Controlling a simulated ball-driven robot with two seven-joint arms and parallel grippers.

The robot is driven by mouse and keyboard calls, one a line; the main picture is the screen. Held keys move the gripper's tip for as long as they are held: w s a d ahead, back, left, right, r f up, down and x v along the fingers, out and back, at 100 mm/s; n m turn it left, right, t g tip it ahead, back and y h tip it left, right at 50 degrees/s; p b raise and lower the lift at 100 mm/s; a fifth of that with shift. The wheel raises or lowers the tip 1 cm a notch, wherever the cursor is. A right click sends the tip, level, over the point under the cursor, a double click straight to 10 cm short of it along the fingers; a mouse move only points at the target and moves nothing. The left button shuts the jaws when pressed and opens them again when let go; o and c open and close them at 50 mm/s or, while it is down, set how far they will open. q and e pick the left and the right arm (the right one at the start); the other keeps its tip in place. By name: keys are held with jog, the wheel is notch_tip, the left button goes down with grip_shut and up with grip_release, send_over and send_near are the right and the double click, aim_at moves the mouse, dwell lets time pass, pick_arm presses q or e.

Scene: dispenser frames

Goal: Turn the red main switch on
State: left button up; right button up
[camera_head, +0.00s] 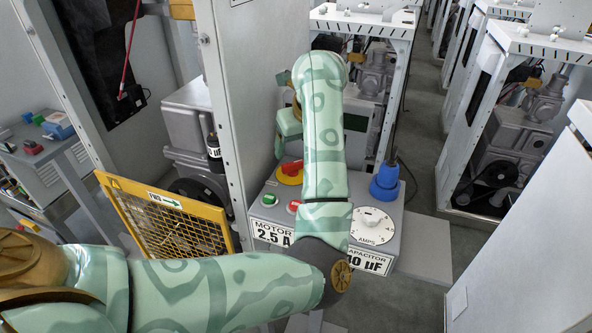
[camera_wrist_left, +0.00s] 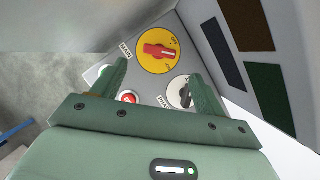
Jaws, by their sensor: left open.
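The red main switch (camera_head: 292,168) is a red handle on a round yellow plate (camera_head: 287,179), on top of a grey control box (camera_head: 395,245). In the head view my left forearm hides part of the box top. In the left wrist view the red handle (camera_wrist_left: 158,51) lies roughly crosswise on its yellow disc (camera_wrist_left: 156,67), beside a MAIN label. My left gripper (camera_head: 284,125) is above the box. Its fingers (camera_wrist_left: 161,78) are open and empty in the wrist view, with the switch beyond the gap and apart from them. My right gripper is out of view.
The box also carries a green button (camera_head: 268,200), a red button (camera_head: 293,207), a white AMPS dial (camera_head: 372,225) and a blue plug (camera_head: 385,183). A grey cabinet panel (camera_head: 240,90) stands close at left. A yellow mesh guard (camera_head: 165,225) leans below it.

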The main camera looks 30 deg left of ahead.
aim_at(293, 163)
pick_arm(q)
jog(key=b+x, duration=0.2)
jog(key=x, duration=0.5)
jog(key=shift+f+b, duration=0.2)
jog(key=shift+b, duration=0.15)
jog(key=shift+a, duration=0.1)
jog(key=shift+c, duration=0.3)
jog(key=c, duration=0.9)
